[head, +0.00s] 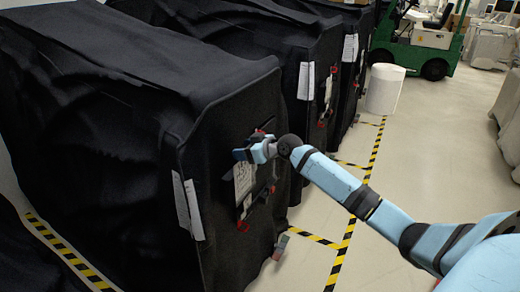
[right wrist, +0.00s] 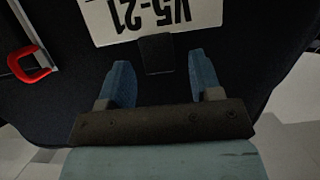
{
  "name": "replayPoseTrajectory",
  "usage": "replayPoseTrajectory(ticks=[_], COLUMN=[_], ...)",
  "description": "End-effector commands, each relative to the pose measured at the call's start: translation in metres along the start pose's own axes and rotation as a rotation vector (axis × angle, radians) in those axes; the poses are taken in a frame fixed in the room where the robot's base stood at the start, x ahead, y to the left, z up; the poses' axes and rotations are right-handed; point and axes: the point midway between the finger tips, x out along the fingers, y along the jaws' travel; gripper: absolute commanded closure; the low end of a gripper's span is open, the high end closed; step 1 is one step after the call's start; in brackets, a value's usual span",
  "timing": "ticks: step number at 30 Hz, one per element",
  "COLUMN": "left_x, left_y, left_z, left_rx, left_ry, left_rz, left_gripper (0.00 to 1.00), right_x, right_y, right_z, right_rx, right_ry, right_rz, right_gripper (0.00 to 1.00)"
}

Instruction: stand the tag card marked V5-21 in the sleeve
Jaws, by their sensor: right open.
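The tag card marked V5-21 (right wrist: 150,18) shows upside down at the top of the right wrist view, cut off by the frame edge. A black tab (right wrist: 157,54) meets its edge; I cannot tell whether it belongs to the card. My right gripper (right wrist: 158,68) is open, its two blue fingers apart on either side of the tab. In the head view my right gripper (head: 250,150) is at the end face of the nearest covered cart, in front of a pale sheet (head: 243,182). I cannot make out the sleeve clearly. My left gripper is out of view.
The nearest covered cart (head: 120,100) fills the left. Its end face carries white papers (head: 187,205) and a red hook-like part (right wrist: 30,65). More covered carts stand behind. A white bin (head: 385,88) and a green vehicle (head: 425,50) are farther back. The striped floor aisle at right is open.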

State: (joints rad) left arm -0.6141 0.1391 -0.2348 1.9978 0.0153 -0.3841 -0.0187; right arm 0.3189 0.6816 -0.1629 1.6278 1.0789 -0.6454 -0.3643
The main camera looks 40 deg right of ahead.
Motion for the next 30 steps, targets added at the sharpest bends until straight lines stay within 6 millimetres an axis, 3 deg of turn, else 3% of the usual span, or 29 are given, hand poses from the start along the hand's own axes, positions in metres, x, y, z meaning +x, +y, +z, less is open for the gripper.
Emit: replayPoseTrajectory(ticks=[9, 15, 21, 30], left_x=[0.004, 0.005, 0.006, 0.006], left_y=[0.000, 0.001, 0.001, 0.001], left_z=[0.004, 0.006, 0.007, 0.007], left_rx=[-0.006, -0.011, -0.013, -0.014], left_ry=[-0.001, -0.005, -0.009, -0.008], left_rz=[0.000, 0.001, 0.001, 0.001], left_gripper=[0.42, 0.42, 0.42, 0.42], right_x=[-0.071, -0.108, -0.126, -0.130], right_y=[0.000, 0.000, 0.000, 0.000], right_z=[0.003, 0.003, 0.001, 0.000], right_rx=[-0.005, -0.003, -0.002, -0.001], right_ry=[-0.006, -0.006, -0.003, -0.001], right_rz=[0.001, 0.000, 0.000, 0.000], right_gripper=[0.41, 0.41, 0.41, 0.41])
